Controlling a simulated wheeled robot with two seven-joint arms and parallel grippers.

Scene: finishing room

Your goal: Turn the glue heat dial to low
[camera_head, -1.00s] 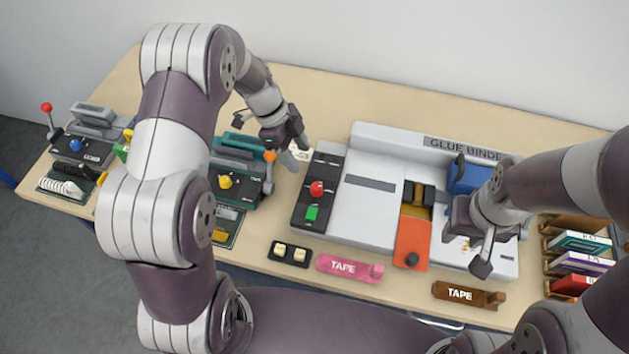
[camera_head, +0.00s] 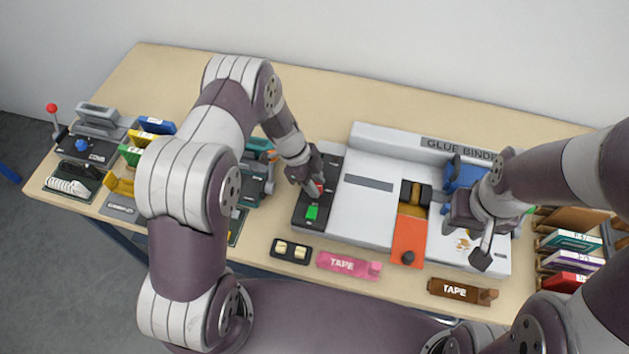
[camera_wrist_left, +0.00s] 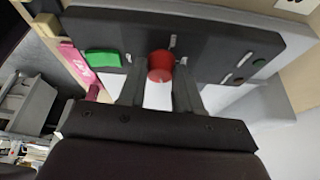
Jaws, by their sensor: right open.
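The glue binder (camera_head: 365,214) is a light grey machine with a black control panel (camera_head: 326,167) on its left side. A red dial (camera_head: 319,188) on that panel is partly hidden by my left gripper (camera_head: 311,184). White marks sit near the dial; no readable labels show. A green switch (camera_head: 312,212) is in front of the dial. My right gripper (camera_head: 482,243) is open over the binder's right part.
An orange plate (camera_head: 408,240) crosses the binder. Books (camera_head: 572,243) stand at right; other machines (camera_head: 85,150) are at left.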

